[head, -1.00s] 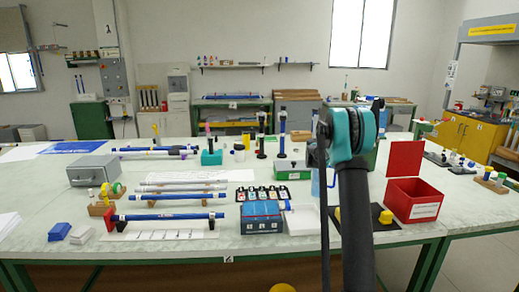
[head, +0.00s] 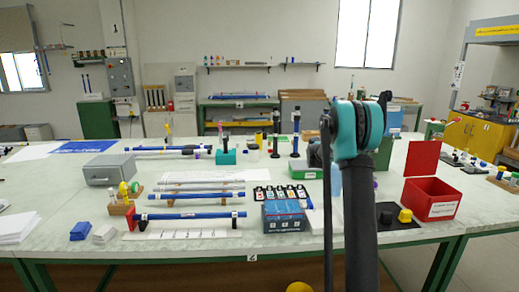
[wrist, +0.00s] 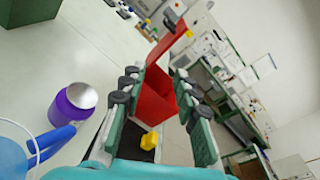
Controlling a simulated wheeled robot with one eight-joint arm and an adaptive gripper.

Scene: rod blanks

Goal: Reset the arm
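My arm rises in the right half of the head view, with a teal joint at its top. My gripper shows in the wrist view (wrist: 158,74). Its two fingers stand apart with dark pads, and nothing is between them. Past the fingers are a red open box (wrist: 155,105) and a yellow piece (wrist: 149,141), both apart from the gripper. In the head view the gripper is mostly hidden behind my arm.
The red box (head: 431,205) stands at the table's right, beside a dark mat (head: 395,223). Blue rods (head: 190,216) lie on racks at the left. A grey box (head: 109,170) sits farther left.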

